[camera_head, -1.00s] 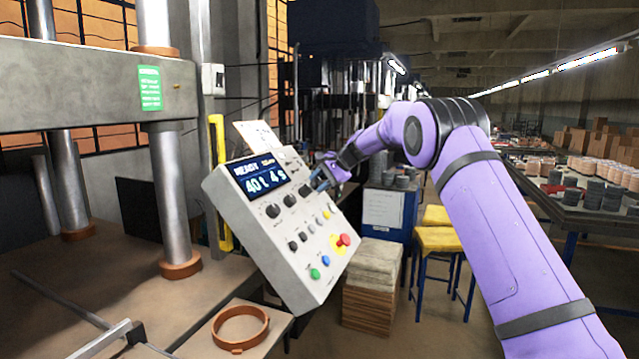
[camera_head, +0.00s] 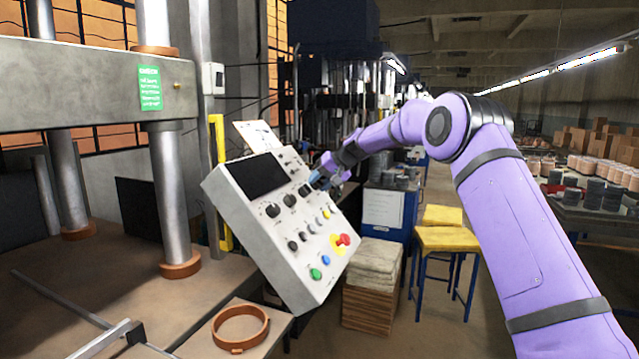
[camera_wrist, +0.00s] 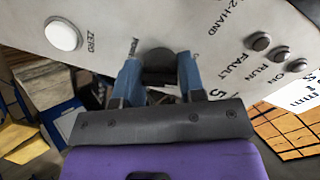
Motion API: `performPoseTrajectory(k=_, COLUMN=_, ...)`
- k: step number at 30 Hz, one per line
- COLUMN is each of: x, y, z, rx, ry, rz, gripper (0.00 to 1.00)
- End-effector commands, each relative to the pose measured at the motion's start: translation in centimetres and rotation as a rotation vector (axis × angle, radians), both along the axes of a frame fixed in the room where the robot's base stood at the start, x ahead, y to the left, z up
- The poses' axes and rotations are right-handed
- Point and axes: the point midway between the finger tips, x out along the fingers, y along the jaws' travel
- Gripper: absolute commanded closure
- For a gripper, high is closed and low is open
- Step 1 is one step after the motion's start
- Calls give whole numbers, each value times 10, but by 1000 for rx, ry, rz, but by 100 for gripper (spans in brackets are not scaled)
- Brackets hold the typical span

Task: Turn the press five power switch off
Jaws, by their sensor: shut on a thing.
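The press control panel (camera_head: 258,240) is a tilted grey box left of my arm in the head view. Its display (camera_head: 258,175) is dark. The power switch (camera_wrist: 160,64) is a dark round knob near the panel's edge in the wrist view, with a partly covered label beside it. My gripper (camera_wrist: 160,76) has its two blue fingers closed on opposite sides of this knob. In the head view my gripper (camera_head: 318,178) is at the panel's upper right edge, and the fingers hide the knob.
A red stop button (camera_head: 345,240) on a yellow plate sits low on the panel, near green and blue buttons. A white ZERO button (camera_wrist: 63,35) and several dark indicator lamps (camera_wrist: 281,54) flank the knob. A blue cabinet (camera_head: 388,210) and yellow-topped stools (camera_head: 445,238) stand behind.

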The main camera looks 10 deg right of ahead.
Motion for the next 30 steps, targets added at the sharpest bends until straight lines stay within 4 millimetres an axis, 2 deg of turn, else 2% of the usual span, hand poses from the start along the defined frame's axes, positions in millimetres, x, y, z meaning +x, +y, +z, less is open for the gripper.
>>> performPoseTrajectory(k=10, x=0, y=1, z=3, rx=-62, ry=-92, rz=91, gripper=87)
performPoseTrajectory(k=26, x=0, y=1, z=2, rx=-75, ry=-108, rz=110, gripper=87)
performPoseTrajectory(k=27, x=0, y=1, z=2, rx=-75, ry=-108, rz=110, gripper=61)
performPoseTrajectory(k=30, x=0, y=1, z=2, rx=-75, ry=-107, rz=109, gripper=40)
